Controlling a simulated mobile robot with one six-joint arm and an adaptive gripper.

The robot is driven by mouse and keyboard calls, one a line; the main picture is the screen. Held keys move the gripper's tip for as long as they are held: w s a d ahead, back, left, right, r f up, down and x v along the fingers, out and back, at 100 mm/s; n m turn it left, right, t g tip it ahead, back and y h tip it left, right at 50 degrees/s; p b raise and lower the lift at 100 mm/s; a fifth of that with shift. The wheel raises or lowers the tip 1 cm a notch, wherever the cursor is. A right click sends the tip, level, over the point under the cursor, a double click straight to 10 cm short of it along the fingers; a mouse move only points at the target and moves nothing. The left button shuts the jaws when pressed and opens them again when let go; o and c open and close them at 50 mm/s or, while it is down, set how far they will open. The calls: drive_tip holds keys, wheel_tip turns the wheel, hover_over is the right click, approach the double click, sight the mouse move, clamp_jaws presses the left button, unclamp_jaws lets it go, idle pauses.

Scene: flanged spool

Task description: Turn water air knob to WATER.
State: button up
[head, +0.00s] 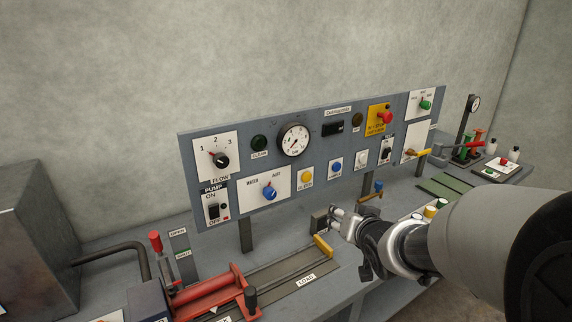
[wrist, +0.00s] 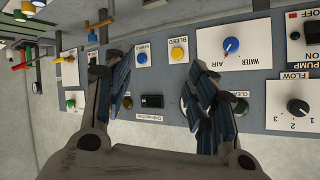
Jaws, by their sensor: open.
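The water air knob (head: 269,192) is blue with a red mark, on a white plate (head: 250,198) labelled WATER at left and AIR at right. In the head view its red mark sits near the top; the exact setting is too small to tell. In the wrist view, turned about upside down, the knob (wrist: 231,46) is at upper right, clear of the fingers. My gripper (head: 338,220) is low in front of the panel, right of the knob and apart from it. In the wrist view my gripper (wrist: 158,85) is open and empty, its fingers spread wide.
The grey panel (head: 320,150) also carries a flow knob (head: 219,159), a pump switch (head: 213,211), a gauge (head: 294,140) and a yellow bleed button (head: 306,176). A red clamp fixture (head: 210,295) and a yellow-ended part (head: 323,246) stand on the bench below.

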drive_tip(key=w+a+f+t+y, duration=0.1)
drive_tip(key=w+a+f+y, duration=0.25)
drive_tip(key=w+a, duration=0.2)
drive_tip(key=m+t+y+p, duration=0.1)
drive_tip(key=t+y+p, duration=0.1)
drive_tip(key=y, duration=0.3)
approach(272, 196)
drive_tip(key=b+x, duration=0.3)
drive_tip(key=x, duration=0.7)
drive_tip(key=shift+w+a+b, duration=0.15)
drive_tip(key=shift+a+b, duration=0.05)
drive_tip(key=shift+b, duration=0.1)
drive_tip(key=shift+r, duration=0.1)
drive_tip(key=c, duration=1)
drive_tip(key=shift+c, duration=0.2)
